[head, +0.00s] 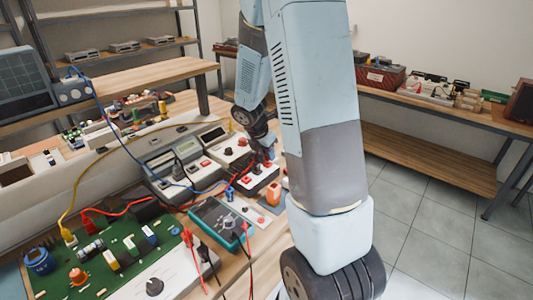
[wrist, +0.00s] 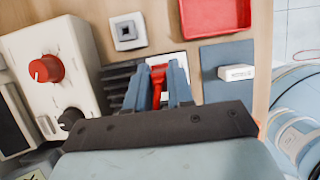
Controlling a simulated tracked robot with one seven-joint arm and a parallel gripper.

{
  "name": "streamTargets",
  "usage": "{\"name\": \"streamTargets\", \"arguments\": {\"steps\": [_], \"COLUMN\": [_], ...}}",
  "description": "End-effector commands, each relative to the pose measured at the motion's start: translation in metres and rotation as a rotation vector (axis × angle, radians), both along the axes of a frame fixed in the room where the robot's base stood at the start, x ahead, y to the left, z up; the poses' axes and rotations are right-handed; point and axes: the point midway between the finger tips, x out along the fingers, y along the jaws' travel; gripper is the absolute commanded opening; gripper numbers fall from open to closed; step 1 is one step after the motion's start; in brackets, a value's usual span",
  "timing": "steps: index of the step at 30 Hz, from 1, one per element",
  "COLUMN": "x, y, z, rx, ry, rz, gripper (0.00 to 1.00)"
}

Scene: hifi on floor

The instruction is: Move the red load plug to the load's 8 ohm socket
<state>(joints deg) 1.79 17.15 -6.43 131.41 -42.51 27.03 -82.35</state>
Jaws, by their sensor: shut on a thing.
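My gripper (wrist: 158,82) points down over the bench in the wrist view, its two blue-grey fingers shut on the red load plug (wrist: 158,73). Only a narrow red part of the plug shows between the fingers; its tip is hidden. A pale panel lies under the fingers, beside a black finned block (wrist: 117,82) that looks like the load. The socket markings are not readable, and I cannot tell whether the plug sits in a socket. In the head view my gripper (head: 265,152) is small, above a pale box with a dark top (head: 258,180).
In the wrist view a beige unit with a red knob (wrist: 46,69) stands left, a red tray (wrist: 215,30) lies at the upper right and a blue-grey mat (wrist: 228,72) below it. In the head view a teal meter (head: 221,222) and a green circuit board (head: 100,262) lie nearer.

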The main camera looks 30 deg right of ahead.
Motion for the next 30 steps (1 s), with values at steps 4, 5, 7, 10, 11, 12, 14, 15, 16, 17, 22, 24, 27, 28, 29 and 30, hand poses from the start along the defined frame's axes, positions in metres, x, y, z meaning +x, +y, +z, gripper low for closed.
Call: {"name": "streamTargets", "arguments": {"steps": [4, 5, 7, 10, 11, 12, 14, 15, 16, 17, 22, 24, 27, 28, 29, 30], "x": [0.0, -0.0001, -0.0001, -0.0001, -0.0001, -0.0001, -0.0001, -0.0002, -0.0002, -0.0002, -0.0003, -0.0003, -0.0002, -0.0002, -0.0003, -0.0003], "y": [0.0, -0.0001, -0.0001, -0.0001, -0.0001, -0.0001, -0.0001, -0.0001, -0.0001, -0.0001, 0.0, -0.0001, -0.0001, 0.0, -0.0001, -0.0001], "z": [-0.0016, -0.0019, -0.0027, -0.0036, -0.0039, -0.0043, -0.0048, -0.0053, -0.0056, -0.0058, -0.0074, -0.0077, -0.0078, -0.0077, -0.0077, -0.0077], "rx": [0.0, 0.0, 0.0, 0.0, 0.0, -0.001, 0.0, 0.0, 0.0, 0.0, 0.0, 0.0, 0.0, 0.0, 0.0, 0.0], "ry": [0.0, 0.0, 0.0, 0.001, 0.001, 0.002, 0.001, 0.001, 0.001, 0.001, 0.001, 0.001, 0.001, 0.001, 0.001, 0.001], "rz": [0.001, 0.001, 0.001, 0.001, 0.001, 0.001, 0.001, 0.001, 0.001, 0.001, 0.001, 0.0, 0.0, 0.0, 0.0, 0.0], "gripper": [0.0, 0.0, 0.0, 0.0, 0.0, 0.0, 0.0, 0.0, 0.0, 0.0, 0.0, 0.0, 0.0, 0.0, 0.0, 0.0]}}
